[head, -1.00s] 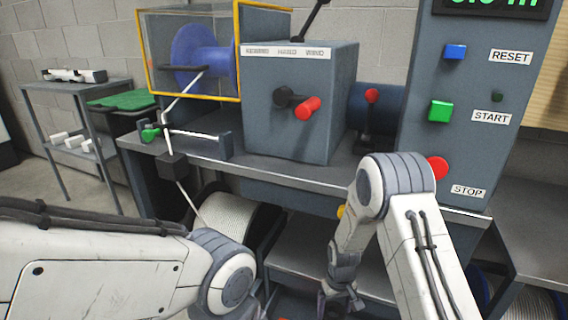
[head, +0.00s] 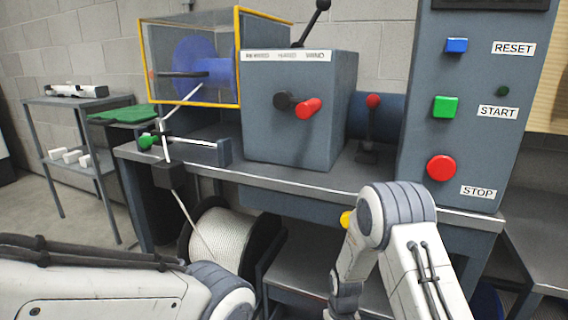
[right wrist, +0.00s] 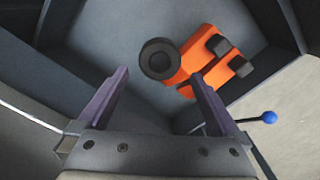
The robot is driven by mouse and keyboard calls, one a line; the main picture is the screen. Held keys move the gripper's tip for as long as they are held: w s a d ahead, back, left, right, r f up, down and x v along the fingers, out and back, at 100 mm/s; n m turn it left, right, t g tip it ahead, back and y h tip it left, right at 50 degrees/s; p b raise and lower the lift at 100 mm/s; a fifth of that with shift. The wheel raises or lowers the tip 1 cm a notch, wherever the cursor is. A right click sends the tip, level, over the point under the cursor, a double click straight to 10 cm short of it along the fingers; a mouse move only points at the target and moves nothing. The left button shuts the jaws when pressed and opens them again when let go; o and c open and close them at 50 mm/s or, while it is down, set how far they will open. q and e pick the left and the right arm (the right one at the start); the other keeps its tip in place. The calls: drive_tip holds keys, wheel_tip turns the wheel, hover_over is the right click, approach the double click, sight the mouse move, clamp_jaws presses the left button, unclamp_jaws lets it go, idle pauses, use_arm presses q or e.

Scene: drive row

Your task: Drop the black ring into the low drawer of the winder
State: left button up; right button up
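In the right wrist view, the black ring (right wrist: 160,59) lies in a grey-blue open drawer (right wrist: 105,42), against or just in front of an orange tool with black parts (right wrist: 206,62). I cannot tell whether ring and tool touch. My right gripper (right wrist: 160,76) is open above the drawer. Its two purple-grey fingers stand wide apart with nothing between them, and the ring shows beyond the fingertips. In the head view, the right arm reaches down below the winder's bench (head: 300,185). Its fingers are out of frame. The left arm comes in low at the left, its gripper out of frame.
The winder box (head: 300,130) with a red-tipped crank stands on the bench. A control panel with RESET, START and STOP buttons (head: 441,168) is at the right. A white cable reel (head: 215,237) sits below. A blue-knobbed lever (right wrist: 269,117) is beside the drawer.

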wheel_tip(320, 180, up, 10)
drive_tip(key=p, duration=0.4)
drive_tip(key=shift+r, duration=0.25)
drive_tip(key=s+a+r+n, duration=0.1)
drive_tip(key=s+a+r, duration=0.45)
drive_tip(key=r, duration=0.35)
drive_tip(key=s+a+r+n, duration=0.1)
drive_tip(key=s+r, duration=0.3)
drive_tip(key=s, duration=0.3)
drive_tip(key=s+a+r+n+y, duration=0.1)
drive_tip(key=s+a+r, duration=0.15)
drive_tip(key=s, duration=0.45)
drive_tip(key=s+r+n, duration=0.2)
drive_tip(key=s+r, duration=0.2)
drive_tip(key=s, duration=0.3)
wheel_tip(320, 180, up, 35)
drive_tip(key=p, duration=3.5)
drive_tip(key=shift+a+m, duration=0.15)
drive_tip(key=shift+m, duration=0.15)
